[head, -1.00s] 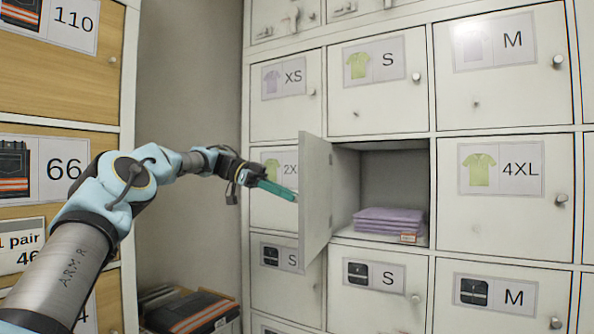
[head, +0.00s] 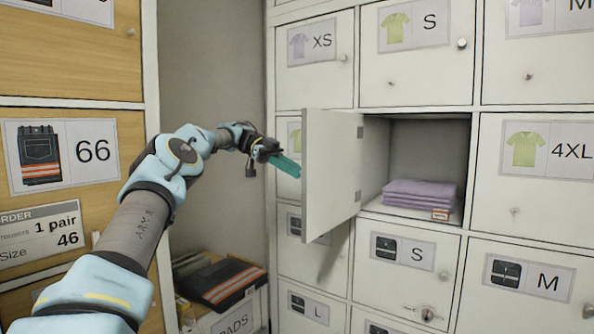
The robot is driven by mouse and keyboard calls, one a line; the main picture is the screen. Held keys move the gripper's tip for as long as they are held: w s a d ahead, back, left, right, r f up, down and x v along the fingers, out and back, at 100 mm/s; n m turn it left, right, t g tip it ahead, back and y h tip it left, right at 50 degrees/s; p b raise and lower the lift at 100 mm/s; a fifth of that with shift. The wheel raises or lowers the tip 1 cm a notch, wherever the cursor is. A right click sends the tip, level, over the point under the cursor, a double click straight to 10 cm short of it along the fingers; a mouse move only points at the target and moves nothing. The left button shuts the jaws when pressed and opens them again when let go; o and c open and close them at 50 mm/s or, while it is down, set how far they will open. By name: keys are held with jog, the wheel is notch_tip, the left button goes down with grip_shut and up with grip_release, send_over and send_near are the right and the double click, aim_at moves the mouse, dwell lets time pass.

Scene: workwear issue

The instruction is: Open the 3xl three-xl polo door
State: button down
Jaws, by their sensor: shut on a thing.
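The open door (head: 332,175) stands swung out from a compartment (head: 415,145), showing its inner face and two hinges. Its front, label and knob are turned away from view. The compartment sits beside the 4XL polo door (head: 522,190) and holds folded purple polos (head: 420,192) with a small orange-edged tag at the front. My gripper (head: 288,165), with teal fingers, is on the front side of this door, at its free edge. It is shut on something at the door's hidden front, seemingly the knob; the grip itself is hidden.
Shut lockers surround the opening, including XS (head: 315,65) above left and S (head: 405,260) below.

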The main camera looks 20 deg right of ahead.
jog(key=c, duration=0.7)
grip_release()
notch_tip(320, 180, up, 10)
jog(key=p, duration=0.7)
jog(key=shift+p, duration=0.35)
